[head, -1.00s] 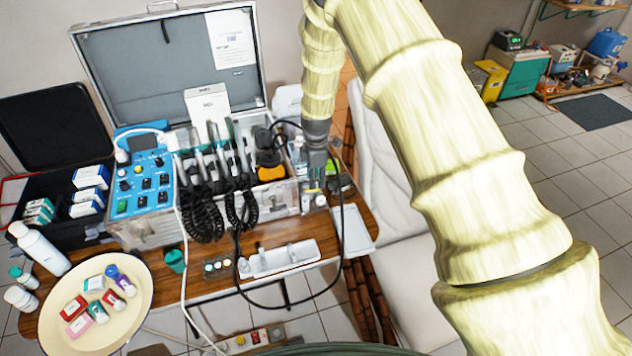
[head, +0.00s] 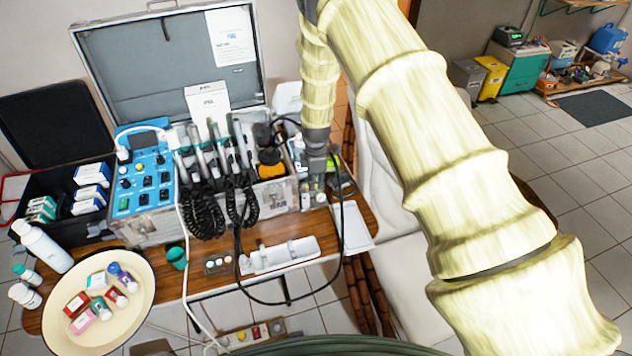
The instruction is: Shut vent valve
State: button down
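My arm comes in from the right in a pale ribbed cover. My gripper (head: 314,188) points down at the right end of the open dental case (head: 160,228), close to its side wall. The gripper is small here and its fingers are partly lost among the parts around them, so I cannot tell whether they are open, shut or touching anything. I cannot make out the vent valve; it may be hidden by the gripper or too small to see. The blue control panel (head: 143,183) with black knobs stands at the left of the case.
Handpieces with coiled black hoses (head: 205,212) hang at the case front. A white tray (head: 279,256), a green cup (head: 177,257) and a cream bowl (head: 140,312) stand on the wooden table (head: 225,292). A black cable loops near the gripper. The pale chair (head: 400,268) is close on the right.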

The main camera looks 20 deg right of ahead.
jog(key=shift+s+m, duration=0.1)
jog(key=shift+m, duration=0.2)
jog(key=shift+s+a+m+b, duration=0.6)
jog(key=shift+m+b, duration=0.3)
jog(key=shift+m, duration=1.65)
jog(key=shift+s+a+m+b, duration=0.55)
jog(key=shift+m+b, duration=0.4)
jog(key=shift+m, duration=1.65)
jog(key=shift+s+a+m+b, duration=0.45)
jog(key=shift+a+m+b, duration=0.35)
jog(key=shift+m, duration=1.75)
jog(key=c, duration=1.5)
grip_release()
